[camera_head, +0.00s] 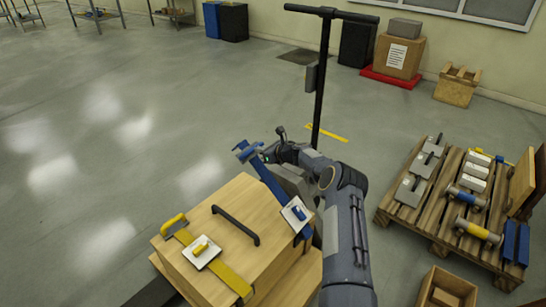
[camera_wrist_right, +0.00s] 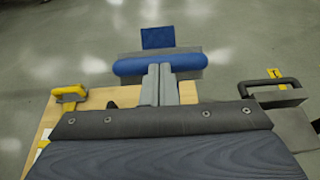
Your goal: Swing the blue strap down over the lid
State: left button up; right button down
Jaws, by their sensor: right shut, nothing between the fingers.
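The wooden box (camera_head: 225,255) stands at the lower middle of the head view, with a black handle (camera_head: 236,225) on its lid. The blue strap (camera_head: 272,187) stands up, tilted, at the lid's right side; its blue grip (camera_head: 248,150) is at the upper end. A white plate with a blue knob (camera_head: 297,213) sits near its lower end. My right gripper (camera_head: 267,152) is shut and empty beside the upper end. In the wrist view the blue grip (camera_wrist_right: 158,65) lies just beyond the closed fingers (camera_wrist_right: 160,84); contact is unclear. My left gripper is out of view.
A yellow strap (camera_head: 223,272) lies across the lid's left part. A black T-handled post (camera_head: 322,80) rises behind my right arm. A pallet (camera_head: 440,225) with grey blocks and other parts stands at the right. Floor to the left is clear.

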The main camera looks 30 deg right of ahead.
jog(key=shift+w+a+f, duration=0.2)
jog(key=shift+w+a, duration=0.1)
jog(key=shift+w, duration=0.35)
jog(key=shift+s, duration=0.15)
jog(key=f+b+v, duration=0.1)
jog(key=b+v, duration=0.4)
jog(key=v, duration=0.8)
jog(key=shift+t, duration=0.3)
jog(key=x, duration=1.2)
jog(key=shift+w+a+f+b, duration=0.15)
jog(key=shift+w+f+b, duration=0.15)
jog(key=shift+f+b, duration=0.05)
